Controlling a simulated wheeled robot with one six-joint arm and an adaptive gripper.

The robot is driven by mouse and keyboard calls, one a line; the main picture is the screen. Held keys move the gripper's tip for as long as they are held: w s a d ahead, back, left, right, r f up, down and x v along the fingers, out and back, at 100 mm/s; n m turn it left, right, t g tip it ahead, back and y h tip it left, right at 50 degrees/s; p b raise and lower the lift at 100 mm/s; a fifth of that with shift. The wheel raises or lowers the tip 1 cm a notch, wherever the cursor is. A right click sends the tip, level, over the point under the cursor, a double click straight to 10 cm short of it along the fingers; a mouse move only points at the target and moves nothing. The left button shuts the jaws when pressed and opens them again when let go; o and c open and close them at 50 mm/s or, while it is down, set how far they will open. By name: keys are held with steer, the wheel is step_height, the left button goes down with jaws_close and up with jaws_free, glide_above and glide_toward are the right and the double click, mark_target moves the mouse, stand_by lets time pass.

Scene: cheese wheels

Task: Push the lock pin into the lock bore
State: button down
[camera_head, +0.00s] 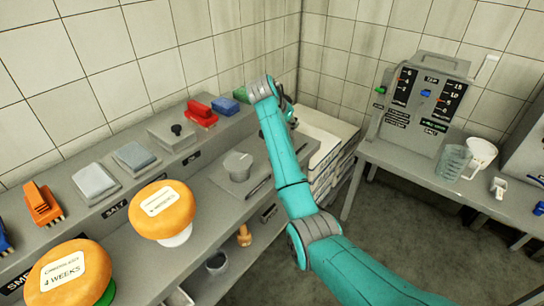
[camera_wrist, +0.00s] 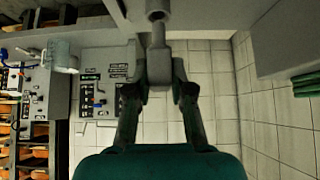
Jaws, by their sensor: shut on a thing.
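My gripper (camera_wrist: 160,92) is shut on a grey pin-like piece (camera_wrist: 158,68), which I take for the lock pin. Both dark fingers press on its wide end, and its narrower shaft points up in the wrist view. The shaft's far end meets a round grey fitting (camera_wrist: 158,12) under a grey surface at the top edge. I take the fitting for the lock bore, but cannot tell whether the shaft is inside it or only in line with it. In the head view, the gripper (camera_head: 288,110) is mostly hidden behind my teal arm, and neither pin nor bore can be made out.
A grey bench (camera_head: 100,215) along the left wall holds orange cheese wheels (camera_head: 163,210), an orange brush (camera_head: 42,203) and red (camera_head: 201,116) and blue blocks. White stacked boxes (camera_head: 325,150) stand behind my arm. A control panel (camera_head: 418,100) and jugs (camera_head: 453,162) are at right. The floor between is clear.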

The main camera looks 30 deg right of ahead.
steer(key=shift+r, duration=0.95)
steer(key=shift+r, duration=1.5)
